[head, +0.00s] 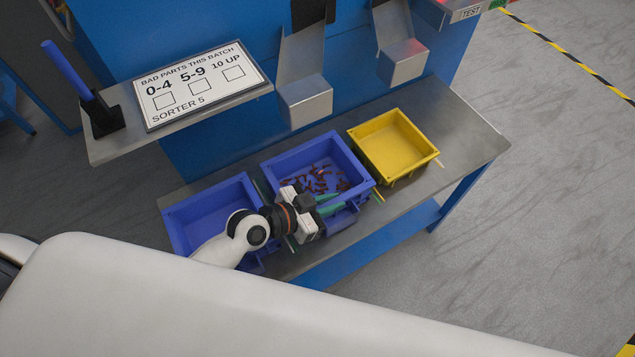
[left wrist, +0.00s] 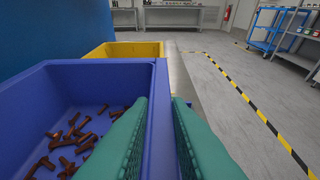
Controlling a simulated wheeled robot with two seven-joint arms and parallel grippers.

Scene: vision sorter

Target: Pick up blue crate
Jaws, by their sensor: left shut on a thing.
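A blue crate (head: 300,150) with several small reddish-brown bolts inside stands in the middle of the metal shelf; it also shows in the left wrist view (left wrist: 60,82). My left gripper (head: 328,204) is at its near side. In the left wrist view, the green fingers (left wrist: 160,104) sit on either side of the crate's wall and are shut on it. The crate looks level and appears to rest on the shelf. A second blue crate (head: 207,212), which looks empty, stands to the left, partly hidden by my left arm. My right gripper is not in view.
A yellow crate (head: 372,135) stands close by on the right. Metal chutes (head: 306,101) hang above the back of the shelf (head: 468,125). A sign board (head: 197,85) and a blue-handled tool (head: 66,68) are at upper left. The shelf's right end is clear.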

